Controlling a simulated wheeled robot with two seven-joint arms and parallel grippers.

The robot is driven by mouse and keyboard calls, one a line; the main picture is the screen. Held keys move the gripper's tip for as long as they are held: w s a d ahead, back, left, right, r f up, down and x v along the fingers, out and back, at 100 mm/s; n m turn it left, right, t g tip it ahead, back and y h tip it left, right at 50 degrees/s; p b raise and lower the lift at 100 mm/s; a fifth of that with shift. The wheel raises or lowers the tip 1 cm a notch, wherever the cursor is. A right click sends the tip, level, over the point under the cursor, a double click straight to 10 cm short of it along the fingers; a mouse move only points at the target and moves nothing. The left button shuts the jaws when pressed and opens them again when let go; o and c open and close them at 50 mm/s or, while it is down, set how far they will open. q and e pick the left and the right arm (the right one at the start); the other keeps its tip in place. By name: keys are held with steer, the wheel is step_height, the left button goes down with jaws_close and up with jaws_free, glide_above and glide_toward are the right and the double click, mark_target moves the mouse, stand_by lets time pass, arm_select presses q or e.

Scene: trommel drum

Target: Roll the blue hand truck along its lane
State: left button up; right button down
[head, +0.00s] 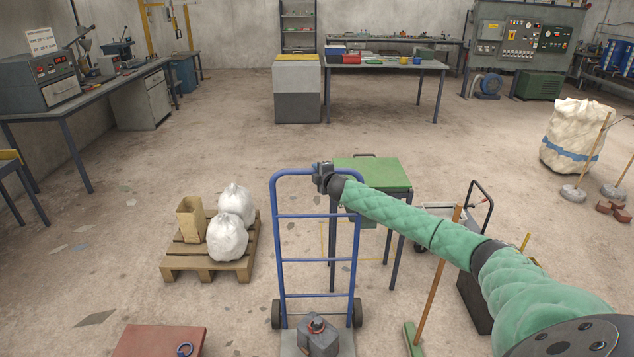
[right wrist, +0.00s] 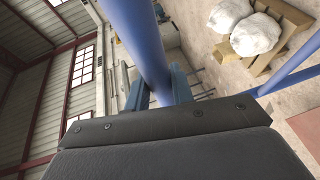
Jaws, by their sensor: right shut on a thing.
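The blue hand truck (head: 278,240) stands upright in the lower middle of the head view, with black wheels at both sides. A grey block (head: 318,342) with a ring on top sits on its toe plate. My right gripper (head: 323,174) is shut on the truck's top bar, near the middle-right of it. In the right wrist view the blue tube (right wrist: 139,38) of the truck runs between the fingers (right wrist: 160,88). My left gripper is not in view. I cannot make out clear lane markings on the floor.
A pallet (head: 175,263) with white sacks (head: 228,238) and a tan bin (head: 190,220) stands left of the truck. A green-topped table (head: 372,171) is just behind and right. A broom (head: 437,275) and dark cart (head: 474,300) stand right. A reddish plate (head: 160,341) lies front left.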

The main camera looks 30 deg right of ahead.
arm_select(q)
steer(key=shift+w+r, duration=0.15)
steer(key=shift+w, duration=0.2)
arm_select(e)
steer(key=w+d, duration=0.2)
steer(key=w, duration=0.1)
steer(key=shift+r, duration=0.25)
steer(key=c, duration=1.4)
jaws_free()
steer(key=shift+w, duration=0.1)
steer(key=shift+o, duration=1)
steer(key=shift+w+f, duration=0.15)
steer(key=shift+f, duration=0.15)
